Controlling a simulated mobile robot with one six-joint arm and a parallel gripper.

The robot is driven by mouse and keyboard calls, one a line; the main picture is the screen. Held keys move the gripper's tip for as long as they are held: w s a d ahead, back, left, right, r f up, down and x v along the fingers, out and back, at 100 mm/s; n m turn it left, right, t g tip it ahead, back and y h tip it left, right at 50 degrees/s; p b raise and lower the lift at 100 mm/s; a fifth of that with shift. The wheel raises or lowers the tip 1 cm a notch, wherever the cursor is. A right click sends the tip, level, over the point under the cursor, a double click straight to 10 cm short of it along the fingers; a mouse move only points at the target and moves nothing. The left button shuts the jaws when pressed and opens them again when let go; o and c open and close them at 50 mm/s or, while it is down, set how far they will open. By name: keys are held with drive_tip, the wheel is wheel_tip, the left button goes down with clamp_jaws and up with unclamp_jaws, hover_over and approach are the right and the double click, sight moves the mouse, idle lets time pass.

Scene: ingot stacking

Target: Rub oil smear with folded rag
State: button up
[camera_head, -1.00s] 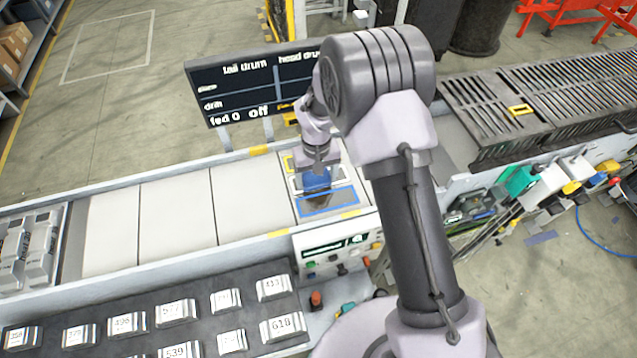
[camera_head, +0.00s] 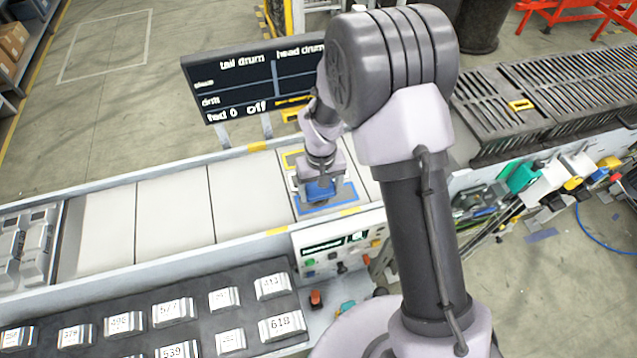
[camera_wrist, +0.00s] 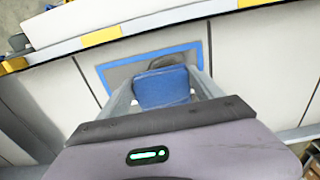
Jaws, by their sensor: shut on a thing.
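The blue folded rag (camera_head: 321,190) is between the jaws of my gripper (camera_head: 320,184), low over the belt. In the wrist view the rag (camera_wrist: 164,88) fills the gap between the two fingers of my gripper (camera_wrist: 163,90), which are shut on it. A dark oil smear (camera_wrist: 167,61) shows just beyond the rag, inside a blue rectangular outline (camera_wrist: 118,65). The rag covers part of the smear. In the head view the outline (camera_head: 330,208) surrounds the rag's spot, and my gripper hides most of the smear. I cannot tell whether the rag touches the belt.
The pale belt (camera_head: 176,212) runs left, clear up to grey ingots (camera_head: 28,245). A sign board (camera_head: 250,82) stands behind the belt. A control panel (camera_head: 338,249) is in front, beside a dark rack (camera_head: 110,345) of numbered ingots. A slatted conveyor (camera_head: 560,90) lies at right.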

drive_tip(key=o, duration=0.8)
drive_tip(key=c, duration=0.8)
drive_tip(key=shift+w+a+f, duration=0.1)
drive_tip(key=shift+w+a, duration=0.1)
drive_tip(key=shift+w, duration=0.4)
drive_tip(key=shift+w+a, duration=0.15)
drive_tip(key=shift+w, duration=0.45)
drive_tip(key=shift+w+a, duration=0.15)
drive_tip(key=shift+w, duration=0.4)
drive_tip(key=shift+w+a, duration=0.15)
drive_tip(key=shift+w, duration=0.4)
drive_tip(key=o, duration=0.7)
drive_tip(key=c, duration=0.7)
drive_tip(key=shift+r+p, duration=1.5)
drive_tip(key=shift+r, duration=1.2)
drive_tip(key=shift+f, duration=0.1)
